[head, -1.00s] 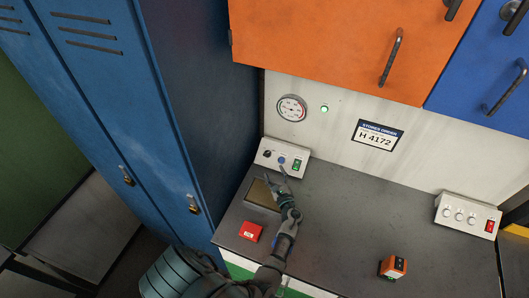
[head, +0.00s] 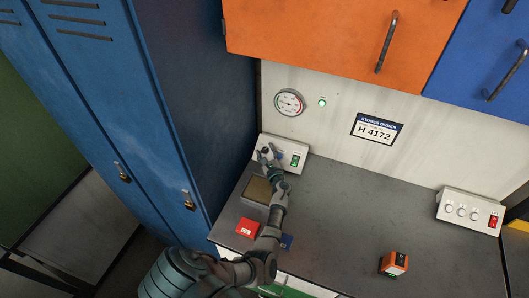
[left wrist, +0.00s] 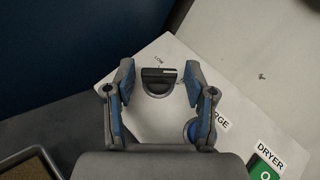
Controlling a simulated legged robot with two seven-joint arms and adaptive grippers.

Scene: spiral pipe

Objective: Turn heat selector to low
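The heat selector is a round dark knob (left wrist: 158,82) with a raised bar and a light line on it, seen in the left wrist view. The bar lies roughly across the picture. A small label, seemingly "LOW", stands just above it. The knob is on a pale control box (head: 296,148) at the back left of the bench. My left gripper (left wrist: 158,72) is open, with one blue-padded finger on each side of the knob and a small gap showing on both sides. It covers the knob in the head view (head: 268,153). My right gripper is not in view.
A blue button (left wrist: 191,131) and the green DRYER switch (left wrist: 266,170) sit beside the knob. A gauge (head: 289,102) hangs above. The blue locker (head: 200,100) stands close on the left. A second box (head: 470,212) is at the right.

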